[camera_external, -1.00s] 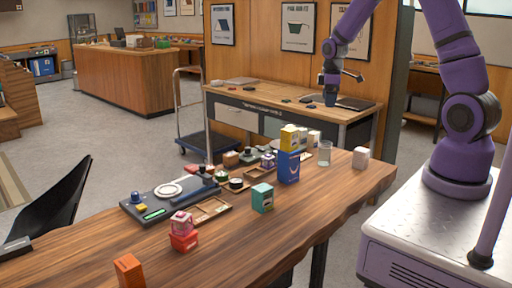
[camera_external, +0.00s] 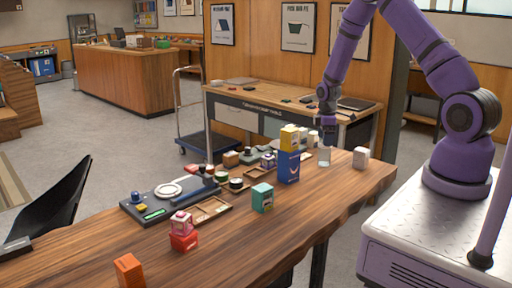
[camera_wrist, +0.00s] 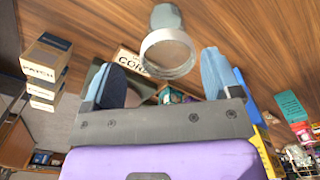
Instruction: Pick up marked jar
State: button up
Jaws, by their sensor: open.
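A clear glass jar (camera_external: 324,157) stands upright near the far edge of the wooden table. The wrist view shows what looks like this jar as a clear round glass (camera_wrist: 168,55) ahead of my fingers. I cannot read a mark on it. Several small dark-lidded jars (camera_external: 236,184) sit farther left, among the trays; I cannot tell which jar is the marked one. My gripper (camera_external: 328,143) is open and empty, just above the clear jar and apart from it. Its two blue-grey fingers (camera_wrist: 160,75) are spread in the wrist view.
A blue box (camera_external: 288,168) with a yellow box (camera_external: 290,138) on it stands left of the clear jar. A white box (camera_external: 360,157) stands to its right. A teal box (camera_external: 262,197) is nearer the front. The table's front right is clear.

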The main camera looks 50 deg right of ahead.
aim_at(325, 149)
jog(key=shift+s+a+f, duration=0.15)
jog(key=shift+f, duration=0.5)
jog(key=shift+s+a+f, duration=0.15)
jog(key=shift+f, duration=1.8)
jog(key=c, duration=1.1)
jog(key=shift+o, duration=0.2)
